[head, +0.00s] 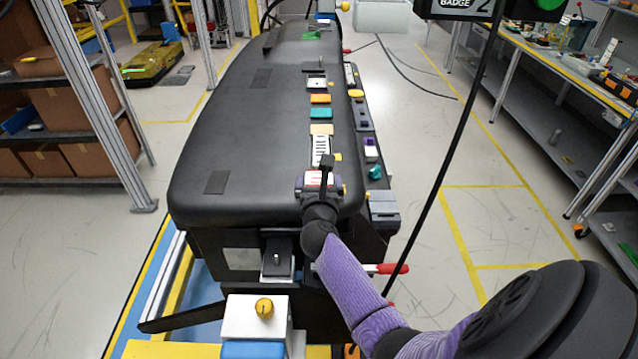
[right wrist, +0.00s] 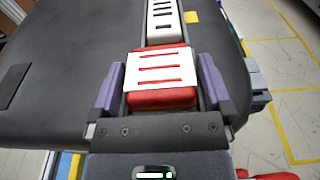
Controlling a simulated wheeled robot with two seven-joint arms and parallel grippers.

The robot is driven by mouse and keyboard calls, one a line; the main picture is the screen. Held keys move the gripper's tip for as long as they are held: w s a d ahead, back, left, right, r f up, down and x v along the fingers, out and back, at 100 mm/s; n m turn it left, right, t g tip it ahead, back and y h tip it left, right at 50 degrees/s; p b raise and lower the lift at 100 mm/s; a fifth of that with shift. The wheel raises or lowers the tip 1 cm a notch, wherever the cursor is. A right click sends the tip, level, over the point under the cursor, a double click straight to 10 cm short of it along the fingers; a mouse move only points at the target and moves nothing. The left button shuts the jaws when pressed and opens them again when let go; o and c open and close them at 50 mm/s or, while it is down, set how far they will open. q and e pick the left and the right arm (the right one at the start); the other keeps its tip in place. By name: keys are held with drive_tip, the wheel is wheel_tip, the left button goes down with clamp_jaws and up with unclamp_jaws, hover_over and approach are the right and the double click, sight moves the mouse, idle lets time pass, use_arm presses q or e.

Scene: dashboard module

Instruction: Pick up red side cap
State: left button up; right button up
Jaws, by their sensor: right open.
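The red side cap (right wrist: 162,66) is a red block with a white top face marked by several red stripes. It sits on the black dashboard module (right wrist: 70,60). My right gripper (right wrist: 160,88) is open, with its purple fingers on either side of the cap and close to its sides. I cannot tell whether either finger touches it. In the head view the right gripper (head: 320,184) is at the near right end of the dashboard (head: 225,130), with the cap (head: 318,178) partly showing between its fingers. My left gripper is not in view.
A white slotted part (head: 321,147) lies just beyond the cap, with a yellow piece beside it. Several coloured parts line the dashboard's right side. A white box with a yellow knob (head: 264,308) stands at the front. A red-handled clamp (head: 392,268) is near my right forearm.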

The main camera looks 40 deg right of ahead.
drive_tip(key=shift+c, duration=0.3)
drive_tip(key=c, duration=1)
